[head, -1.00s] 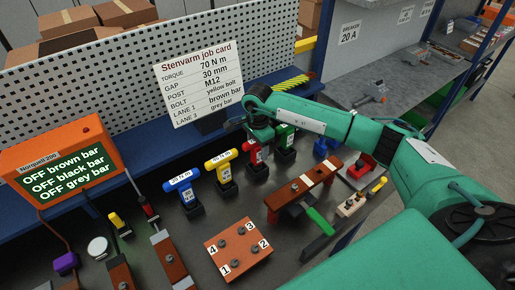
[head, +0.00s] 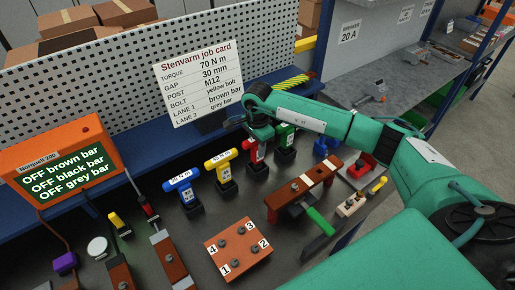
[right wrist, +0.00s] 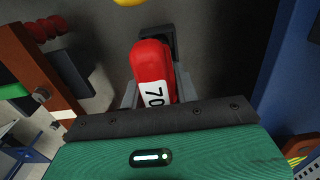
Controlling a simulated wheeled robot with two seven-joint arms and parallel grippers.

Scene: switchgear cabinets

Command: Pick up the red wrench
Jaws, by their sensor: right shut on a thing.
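The red wrench (head: 252,153) stands upright at its black holder (head: 257,172), in the row of coloured wrenches on the bench. My right gripper (head: 259,134) comes down on it from above and partly hides it. In the right wrist view the red wrench (right wrist: 150,62), with a white label reading 70, lies between the two grey fingers of my right gripper (right wrist: 156,92), which is shut on it. I cannot tell whether its lower end is clear of the holder. My left gripper is not in view.
A yellow wrench (head: 221,159) and a blue wrench (head: 179,182) stand to the left, a green wrench (head: 285,136) close on the right. A brown bar assembly (head: 302,187) is in front. The job card (head: 200,82) stands behind, near the pegboard (head: 110,75).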

